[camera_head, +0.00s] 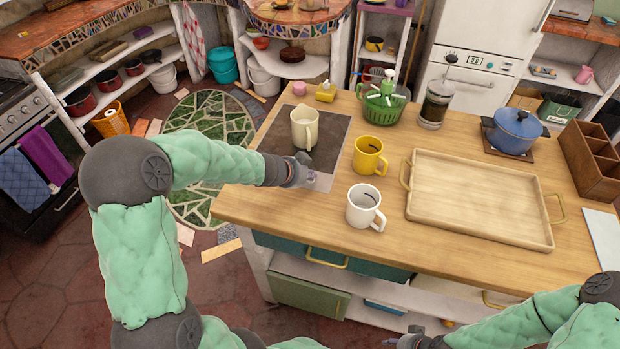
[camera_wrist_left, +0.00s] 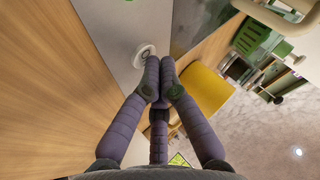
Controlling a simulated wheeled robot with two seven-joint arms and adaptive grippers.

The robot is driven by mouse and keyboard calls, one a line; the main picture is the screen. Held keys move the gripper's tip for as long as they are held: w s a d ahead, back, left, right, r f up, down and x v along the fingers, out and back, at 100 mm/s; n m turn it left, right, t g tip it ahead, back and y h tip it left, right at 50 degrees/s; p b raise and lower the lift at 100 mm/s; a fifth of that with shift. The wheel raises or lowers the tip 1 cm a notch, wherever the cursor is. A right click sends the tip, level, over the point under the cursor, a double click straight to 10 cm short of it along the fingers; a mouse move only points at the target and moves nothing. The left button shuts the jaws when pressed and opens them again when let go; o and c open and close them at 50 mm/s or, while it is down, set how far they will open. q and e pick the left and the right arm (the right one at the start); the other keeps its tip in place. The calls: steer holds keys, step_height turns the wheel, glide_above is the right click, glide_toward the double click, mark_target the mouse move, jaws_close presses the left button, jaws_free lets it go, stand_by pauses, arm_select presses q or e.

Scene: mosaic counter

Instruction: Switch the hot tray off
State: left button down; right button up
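The hot tray (camera_head: 333,133) is a dark flat plate set in the wooden counter, with a light grey strip along its front edge. A cream jug (camera_head: 304,127) stands on the dark plate. In the left wrist view, a round white knob (camera_wrist_left: 143,54) sits on the grey strip (camera_wrist_left: 108,32). My left gripper (camera_head: 308,180) is over the strip, in front of the jug. Its purple fingertips (camera_wrist_left: 160,66) are together with nothing seen between them, right beside the knob and covering part of it. I cannot tell whether they touch it. My right gripper (camera_head: 408,341) is at the bottom edge, its fingers unclear.
A yellow mug (camera_head: 368,156) and a white mug (camera_head: 363,209) stand just right of the hot tray. A wooden tray (camera_head: 480,198) lies further right. A green basket (camera_head: 382,108), a French press (camera_head: 435,104) and a blue pot (camera_head: 514,132) stand behind.

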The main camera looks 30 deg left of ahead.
mark_target(309, 181)
arm_select(q)
steer(key=shift+f, duration=0.1)
stand_by(0.4)
steer(key=shift+r+p, duration=0.6)
steer(key=shift+p, duration=0.05)
steer(key=shift+r, duration=0.1)
step_height(309, 181, up, 6)
steer(key=p, duration=0.6)
